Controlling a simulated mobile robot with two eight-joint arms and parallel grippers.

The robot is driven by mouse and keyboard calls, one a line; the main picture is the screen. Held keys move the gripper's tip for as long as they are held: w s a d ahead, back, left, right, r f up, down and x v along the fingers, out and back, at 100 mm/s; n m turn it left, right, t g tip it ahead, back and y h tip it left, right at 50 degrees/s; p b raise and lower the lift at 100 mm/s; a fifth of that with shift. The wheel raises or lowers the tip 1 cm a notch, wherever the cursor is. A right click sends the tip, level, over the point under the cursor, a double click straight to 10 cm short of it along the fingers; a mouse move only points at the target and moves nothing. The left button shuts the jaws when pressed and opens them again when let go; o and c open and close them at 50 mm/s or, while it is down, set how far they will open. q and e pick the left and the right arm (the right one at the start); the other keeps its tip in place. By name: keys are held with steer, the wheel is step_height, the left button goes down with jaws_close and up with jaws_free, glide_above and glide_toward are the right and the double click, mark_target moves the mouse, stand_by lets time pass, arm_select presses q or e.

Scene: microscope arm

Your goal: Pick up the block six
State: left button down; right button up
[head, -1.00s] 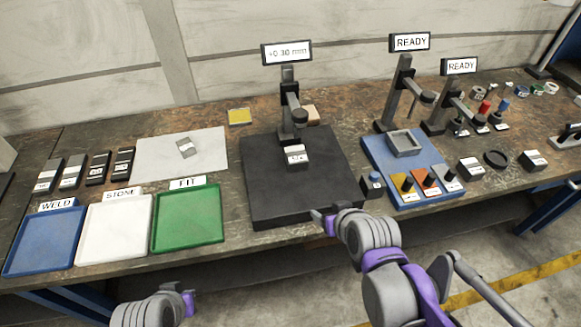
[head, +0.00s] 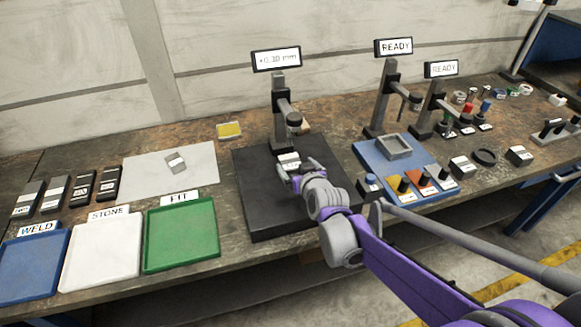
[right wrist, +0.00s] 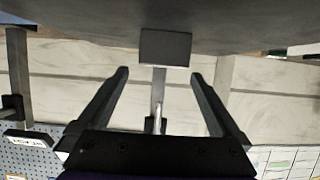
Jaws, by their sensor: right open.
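A small dark block with a white label (head: 289,158) stands on the black plate of the gauge stand (head: 256,205), under its measuring head. Its label is too small to read, so I cannot tell whether it is block six. My right gripper (head: 298,169) is open just in front of this block. In the right wrist view the block (right wrist: 165,48) appears just beyond the fingertips, centred between the two open fingers (right wrist: 160,76), with no contact visible. A similar grey block (head: 176,162) lies on the white sheet. My left gripper is out of view.
Several labelled blocks (head: 82,187) stand in a row at the left. Blue (head: 30,268), white (head: 100,252) and green (head: 181,236) trays lie along the front edge. The gauge post (head: 279,95) rises behind the block. A blue fixture board (head: 374,157) is to the right.

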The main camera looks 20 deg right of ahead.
mark_target(290, 161)
steer(key=x, duration=0.5)
steer(key=shift+s+a+f, duration=0.1)
steer(key=shift+a+f, duration=0.05)
steer(key=shift+c, duration=0.3)
jaws_close()
